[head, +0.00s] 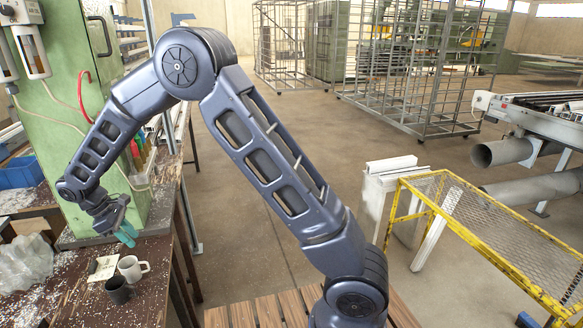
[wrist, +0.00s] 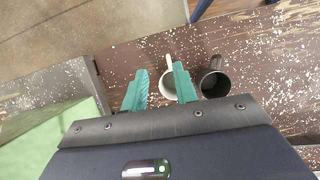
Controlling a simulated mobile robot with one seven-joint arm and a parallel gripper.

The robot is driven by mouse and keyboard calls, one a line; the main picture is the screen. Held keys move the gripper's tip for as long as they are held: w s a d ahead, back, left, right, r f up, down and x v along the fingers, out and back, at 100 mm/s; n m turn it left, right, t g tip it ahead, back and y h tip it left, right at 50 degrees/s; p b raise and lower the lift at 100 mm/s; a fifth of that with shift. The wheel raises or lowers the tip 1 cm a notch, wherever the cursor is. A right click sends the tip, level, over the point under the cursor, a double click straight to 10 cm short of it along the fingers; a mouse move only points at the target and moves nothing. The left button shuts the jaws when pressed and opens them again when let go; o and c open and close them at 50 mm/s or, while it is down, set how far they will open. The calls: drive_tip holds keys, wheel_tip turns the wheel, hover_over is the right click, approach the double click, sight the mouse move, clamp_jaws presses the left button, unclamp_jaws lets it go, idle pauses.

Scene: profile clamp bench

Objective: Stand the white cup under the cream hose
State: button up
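The white cup (head: 131,268) stands upright on the brown bench, its handle to the right in the head view. In the wrist view the white cup (wrist: 167,86) lies beyond the fingertips, partly hidden by the right finger. My gripper (head: 125,235) is above and behind the cup, apart from it. Its two teal fingers (wrist: 159,78) are spread with nothing held between them.
A dark grey cup (head: 118,290) stands close in front of the white cup; it also shows in the wrist view (wrist: 214,80). A paper (head: 103,268) lies left of the white cup. Clear plastic wrap (head: 25,262) and a blue bin (head: 20,172) are farther left. Pale flecks litter the bench.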

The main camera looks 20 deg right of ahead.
drive_tip(key=w+d+r+m+y, duration=0.1)
drive_tip(key=w+d+r+m, duration=0.15)
drive_tip(key=d+r, duration=0.55)
drive_tip(key=w+d+r+m+y, duration=0.1)
drive_tip(key=d+r+m, duration=0.3)
drive_tip(key=d, duration=0.8)
drive_tip(key=w+d+r+m+y, duration=0.1)
drive_tip(key=w+d+r+m, duration=0.1)
drive_tip(key=d+r, duration=0.7)
drive_tip(key=s+d+m+t, duration=0.1)
drive_tip(key=s+d+m, duration=0.2)
drive_tip(key=s+d, duration=0.2)
drive_tip(key=s+d+m+t+y, duration=0.1)
drive_tip(key=s+d, duration=0.5)
drive_tip(key=d, duration=0.6)
drive_tip(key=s+d+m+t, duration=0.2)
drive_tip(key=s+d+m, duration=0.3)
drive_tip(key=d, duration=0.4)
drive_tip(key=shift+s+r+t, duration=0.3)
drive_tip(key=shift+s+r, duration=0.15)
drive_tip(key=shift+s, duration=0.15)
drive_tip(key=o, duration=0.6)
drive_tip(key=shift+c, duration=0.2)
